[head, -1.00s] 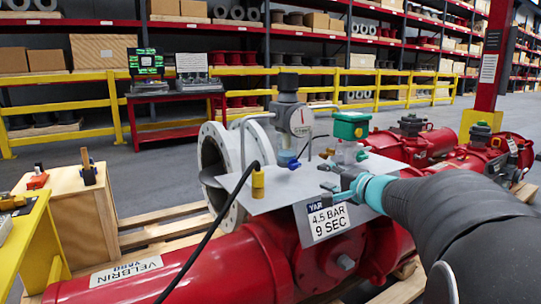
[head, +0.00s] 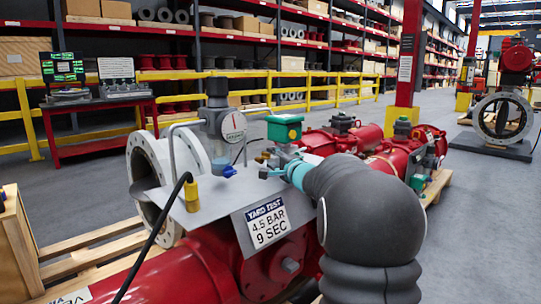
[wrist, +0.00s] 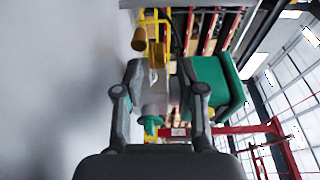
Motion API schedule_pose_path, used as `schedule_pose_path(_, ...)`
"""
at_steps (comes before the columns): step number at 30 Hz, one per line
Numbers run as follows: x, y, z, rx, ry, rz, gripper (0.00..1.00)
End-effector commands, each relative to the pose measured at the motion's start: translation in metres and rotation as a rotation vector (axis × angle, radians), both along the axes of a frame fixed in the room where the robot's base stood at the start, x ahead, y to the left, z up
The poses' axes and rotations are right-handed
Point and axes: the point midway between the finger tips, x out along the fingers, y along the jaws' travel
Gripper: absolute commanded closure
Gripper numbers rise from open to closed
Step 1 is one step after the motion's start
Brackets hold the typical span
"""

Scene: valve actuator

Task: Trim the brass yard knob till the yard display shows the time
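Brass-coloured round pieces (wrist: 140,38) lie just beyond my fingertips in the wrist view; one is likely the yard knob. A small brass spot (head: 263,157) shows near my gripper in the head view. My gripper (head: 270,172) is over the grey plate (head: 215,205), below the green box (head: 284,128). In the wrist view its fingers (wrist: 160,68) stand apart, with pale grey parts between or behind them and the green box (wrist: 212,82) at right. The yard display (head: 62,67) stands on the far red table; its green digits are too small to read.
A sign (head: 267,221) reads "YARD TEST 4.5 BAR 9 SEC". A gauge (head: 233,124) and bent grey tubes rise beside my gripper. A black hose (head: 160,225) runs from a yellow fitting (head: 191,195). The red actuator body (head: 205,265) lies below. Yellow railings stand behind.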

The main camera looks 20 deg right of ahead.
Motion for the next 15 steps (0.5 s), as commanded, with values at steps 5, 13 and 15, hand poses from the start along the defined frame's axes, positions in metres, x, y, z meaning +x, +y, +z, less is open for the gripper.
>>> schedule_pose_path(5, 0.024, 0.001, 0.000, 0.000, 0.001, 0.000, 0.60)
schedule_pose_path(13, 0.036, 0.000, 0.000, 0.000, 0.000, -0.003, 0.60)
schedule_pose_path(15, 0.036, 0.000, 0.000, 0.000, 0.000, -0.004, 0.60)
